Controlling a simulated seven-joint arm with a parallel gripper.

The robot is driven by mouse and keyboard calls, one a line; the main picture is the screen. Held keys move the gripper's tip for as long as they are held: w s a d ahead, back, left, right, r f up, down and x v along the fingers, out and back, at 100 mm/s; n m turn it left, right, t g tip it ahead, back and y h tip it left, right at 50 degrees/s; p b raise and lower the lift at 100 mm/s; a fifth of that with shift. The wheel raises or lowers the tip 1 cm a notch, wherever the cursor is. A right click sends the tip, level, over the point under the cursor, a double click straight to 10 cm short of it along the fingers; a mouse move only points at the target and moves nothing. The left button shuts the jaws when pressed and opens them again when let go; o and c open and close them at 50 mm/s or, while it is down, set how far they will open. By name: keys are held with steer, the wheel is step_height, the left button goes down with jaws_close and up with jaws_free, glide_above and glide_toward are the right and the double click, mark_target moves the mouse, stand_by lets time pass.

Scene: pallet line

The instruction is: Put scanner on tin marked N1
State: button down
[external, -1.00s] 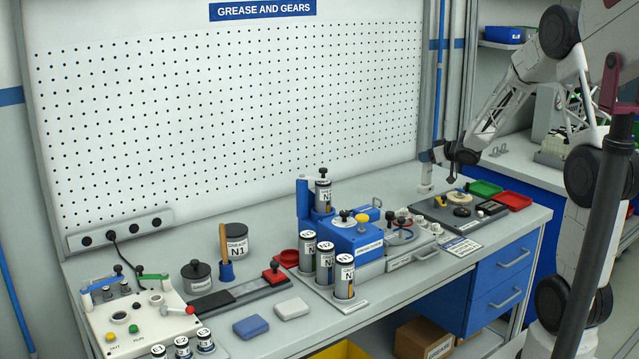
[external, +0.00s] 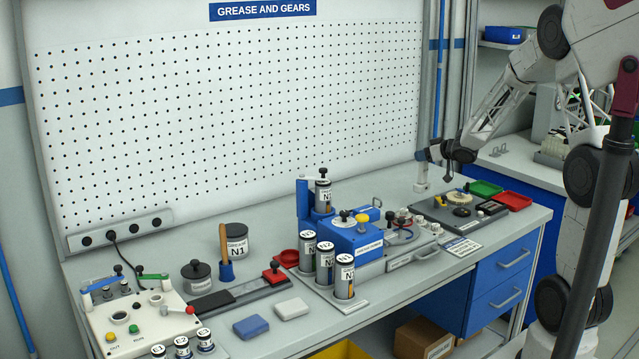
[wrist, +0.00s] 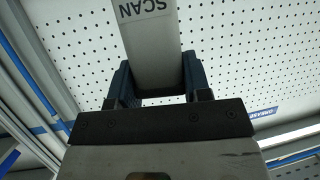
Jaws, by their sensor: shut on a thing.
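My gripper (external: 428,156) is at the back right, above the bench and in front of the pegboard's right edge. It is shut on the scanner (external: 421,176), a pale grey block that hangs upright below the fingers. In the wrist view the scanner (wrist: 150,45), with "SCAN" printed on it, sits between the dark blue fingers (wrist: 160,88). The tin marked N1 (external: 236,243) is a white-labelled grease tin with a dark lid. It stands at the back left of the bench, far to the left of my gripper, and its lid looks bare.
Between them stand a blue machine (external: 355,238), a taller blue stand with a cartridge (external: 323,195) and several labelled cartridges (external: 326,262). A brush in a blue cup (external: 226,268) and a dark lidded pot (external: 197,275) are close to the tin. Red (external: 515,201) and green trays lie right.

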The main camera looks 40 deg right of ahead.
steer(key=w+a+r+n+g+y, duration=0.25)
steer(key=w+a, duration=0.25)
steer(key=a, duration=0.7)
steer(key=w+a+r+n+g+y, duration=0.1)
steer(key=w+a+r+n+y, duration=0.25)
steer(key=a, duration=0.75)
steer(key=w+a+r+n+g+y, duration=0.15)
steer(key=w+a, duration=0.35)
steer(key=a, duration=0.7)
steer(key=s+a+r+n+g+y, duration=0.1)
steer(key=a+r+n+g, duration=0.1)
steer(key=a, duration=1)
steer(key=s+a+r+n+g+y, duration=0.1)
steer(key=s+a+r+n+g, duration=0.1)
steer(key=a, duration=1)
steer(key=s+a+r+n+g+y, duration=0.1)
steer(key=a+n+g, duration=0.3)
steer(key=a, duration=0.9)
steer(key=shift+s+r, duration=0.4)
steer(key=shift+s, duration=0.1)
steer(key=shift+a+n+y, duration=0.1)
steer(key=shift+n+y, duration=0.15)
steer(key=shift+f, duration=2.5)
